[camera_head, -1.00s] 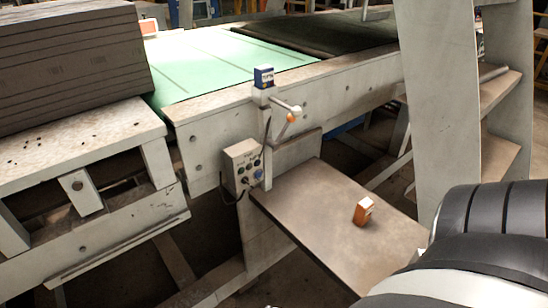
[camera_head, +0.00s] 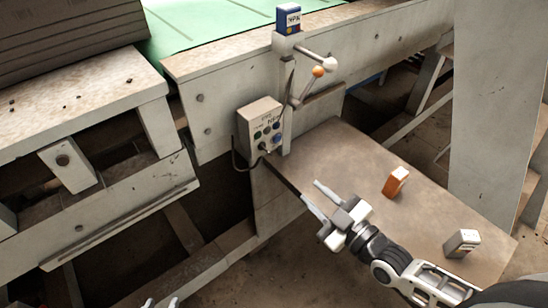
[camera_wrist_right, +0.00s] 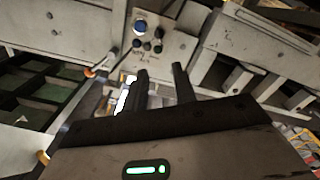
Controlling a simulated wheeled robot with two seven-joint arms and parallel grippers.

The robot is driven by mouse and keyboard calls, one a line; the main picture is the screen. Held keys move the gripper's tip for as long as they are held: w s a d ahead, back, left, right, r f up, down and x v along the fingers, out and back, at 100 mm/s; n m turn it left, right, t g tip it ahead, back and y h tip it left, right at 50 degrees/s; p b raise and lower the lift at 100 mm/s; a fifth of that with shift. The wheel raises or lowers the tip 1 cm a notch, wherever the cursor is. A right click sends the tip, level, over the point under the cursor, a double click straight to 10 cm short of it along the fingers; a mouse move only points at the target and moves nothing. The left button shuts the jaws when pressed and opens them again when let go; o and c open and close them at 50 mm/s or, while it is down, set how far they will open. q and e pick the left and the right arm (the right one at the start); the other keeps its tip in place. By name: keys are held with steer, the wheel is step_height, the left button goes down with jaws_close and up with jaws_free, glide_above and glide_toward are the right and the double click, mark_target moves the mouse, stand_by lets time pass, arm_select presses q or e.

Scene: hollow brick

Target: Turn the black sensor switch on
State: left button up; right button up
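The control box (camera_head: 260,125) is a pale box on the side of the conveyor frame, with several small knobs and buttons on its face. A dark switch (camera_head: 263,146) sits low on that face; its exact setting is too small to tell. In the right wrist view the box (camera_wrist_right: 172,42) appears ahead of the fingers, with a blue button and dark knobs. My right gripper (camera_head: 310,190) is open and empty, below and right of the box, pointing toward it and apart from it. My left gripper (camera_head: 161,302) barely shows at the bottom edge, its two tips apart.
A lever with an orange ball (camera_head: 318,71) and a blue sensor (camera_head: 289,19) stand above. A dark cable hangs from the box.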

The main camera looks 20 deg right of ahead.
mark_target(268, 152)
steer(key=x, duration=1.5)
steer(key=shift+w+a, duration=0.1)
steer(key=shift+w, duration=0.15)
jaws_close()
